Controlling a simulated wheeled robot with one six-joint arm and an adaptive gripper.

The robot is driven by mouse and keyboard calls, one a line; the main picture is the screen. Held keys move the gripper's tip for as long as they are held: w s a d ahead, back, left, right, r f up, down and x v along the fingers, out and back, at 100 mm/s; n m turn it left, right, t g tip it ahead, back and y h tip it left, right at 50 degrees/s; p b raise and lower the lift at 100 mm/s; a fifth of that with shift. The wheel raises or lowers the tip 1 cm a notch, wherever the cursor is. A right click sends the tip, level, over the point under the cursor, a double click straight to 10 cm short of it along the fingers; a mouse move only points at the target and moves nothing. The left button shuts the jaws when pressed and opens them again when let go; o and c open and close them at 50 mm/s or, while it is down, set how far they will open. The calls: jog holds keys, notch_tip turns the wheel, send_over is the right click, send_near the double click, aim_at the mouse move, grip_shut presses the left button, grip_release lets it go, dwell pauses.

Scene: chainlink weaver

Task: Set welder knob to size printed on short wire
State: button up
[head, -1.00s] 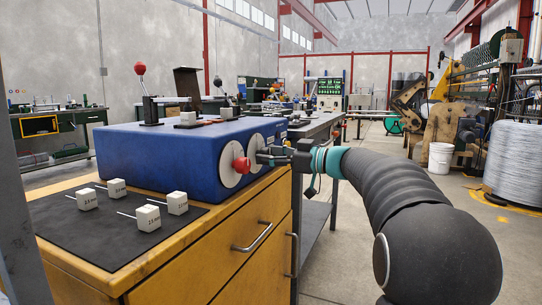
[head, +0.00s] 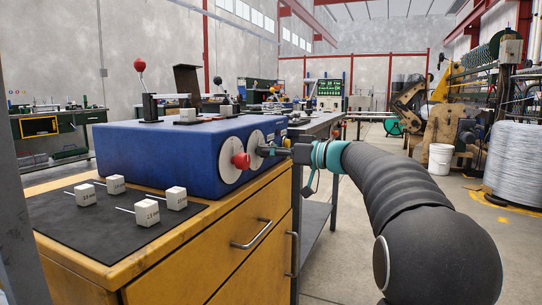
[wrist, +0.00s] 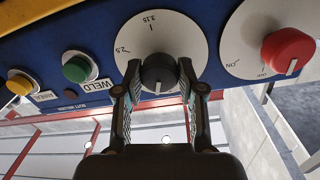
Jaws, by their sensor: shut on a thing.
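The blue welder (head: 160,160) stands on a wooden cabinet. Its black size knob (wrist: 158,76) sits on a white dial (wrist: 185,38) in the wrist view, with 2.5 and 3.15 legible. A small pale mark shows on the knob's lower edge; I cannot tell which size it indicates. My gripper (wrist: 160,92) is shut on this knob, one finger on each side. In the head view my gripper (head: 275,151) reaches the dial and hides most of the knob. White blocks with thin wires (head: 147,212) lie on a black mat; their printed sizes are mostly too small to read.
A red knob (wrist: 287,51) with ON and OFF marks is beside the size dial. Green (wrist: 77,68) and yellow (wrist: 19,83) buttons are on the other side. A cabinet handle (head: 251,234) projects below.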

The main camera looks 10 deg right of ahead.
jog(key=shift+f+m+g+y+p, duration=0.1)
jog(key=shift+m+g+y+p, duration=0.2)
jog(key=shift+m+p, duration=5.2)
jog(key=shift+f+m+g+y+p, duration=0.2)
jog(key=shift+m+p, duration=0.9)
jog(key=shift+m, duration=8.8)
jog(key=shift+r, duration=0.1)
jog(key=o, duration=1.1)
jog(key=shift+r, duration=0.1)
jog(key=shift+o, duration=0.2)
